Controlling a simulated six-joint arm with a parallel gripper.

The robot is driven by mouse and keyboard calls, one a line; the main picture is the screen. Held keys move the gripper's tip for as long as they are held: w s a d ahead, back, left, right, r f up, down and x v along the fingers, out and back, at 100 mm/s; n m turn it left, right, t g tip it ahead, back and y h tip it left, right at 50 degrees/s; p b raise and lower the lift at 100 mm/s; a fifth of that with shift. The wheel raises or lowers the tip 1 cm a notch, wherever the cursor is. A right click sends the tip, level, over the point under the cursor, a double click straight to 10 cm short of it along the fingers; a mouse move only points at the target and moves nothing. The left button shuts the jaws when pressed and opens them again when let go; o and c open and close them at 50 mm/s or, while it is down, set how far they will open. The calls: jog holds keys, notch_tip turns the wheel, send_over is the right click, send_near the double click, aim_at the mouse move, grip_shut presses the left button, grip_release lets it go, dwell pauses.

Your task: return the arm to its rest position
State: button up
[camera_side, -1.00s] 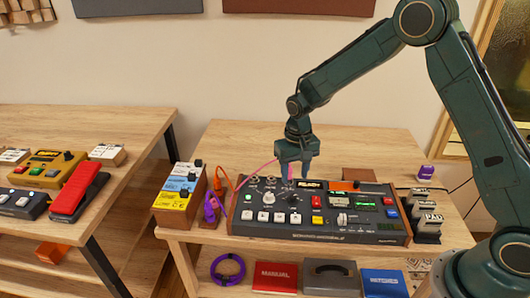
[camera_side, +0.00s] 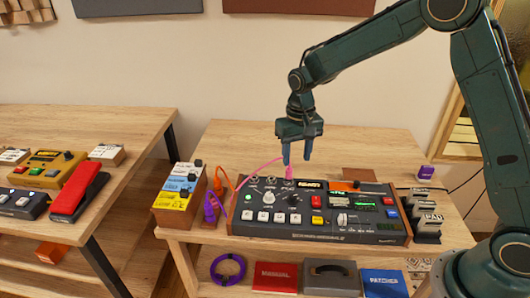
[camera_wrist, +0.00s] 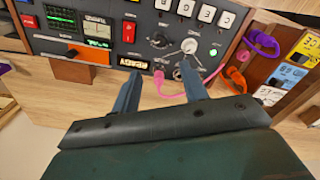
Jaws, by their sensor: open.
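My gripper (camera_side: 298,158) is open and empty, pointing down above the back edge of the black control console (camera_side: 290,238). In the wrist view its two blue fingers (camera_wrist: 160,92) are spread apart. A pink plug (camera_side: 289,172) with a pink cable stands at the console's back edge, just below the fingertips. The wrist view shows the pink plug (camera_wrist: 160,80) at a socket beside a lit display, with its cable running toward the orange and purple plugs. The fingers look clear of the plug.
A lower shelf holds a red manual (camera_side: 275,276) and a grey case. Table behind the console is largely clear.

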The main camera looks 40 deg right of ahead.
jog(key=s+d+r+n+t, duration=0.1)
jog(key=s+r+n+t, duration=0.15)
jog(key=s+r, duration=1.15)
jog(key=s+d+r+n+t, duration=0.1)
jog(key=s+r+t, duration=0.2)
jog(key=s, duration=1.2)
jog(key=shift+s+r, duration=0.25)
jog(key=shift+r, duration=0.1)
dwell(1.5)
